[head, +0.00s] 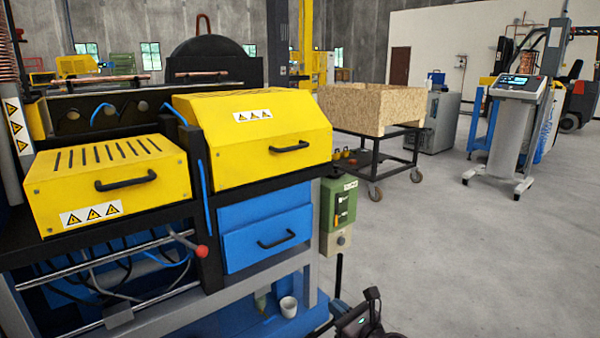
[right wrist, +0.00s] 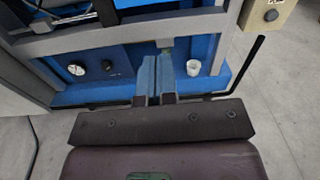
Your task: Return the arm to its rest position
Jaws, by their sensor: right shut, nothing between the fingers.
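My right gripper (head: 372,295) shows at the bottom of the head view, low in front of the machine and right of its blue base. In the right wrist view its two fingers (right wrist: 156,68) are together with nothing between them. They point toward the blue base of the machine, and a gap to it cannot be judged. Most of my right arm is out of the picture. My left gripper is in neither view.
The machine with yellow covers (head: 258,125) and a blue drawer (head: 266,238) fills the left. A green control box (head: 338,215) stands close to my right gripper. A white cup (right wrist: 193,67) sits on the base. Open floor (head: 480,260) lies to the right.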

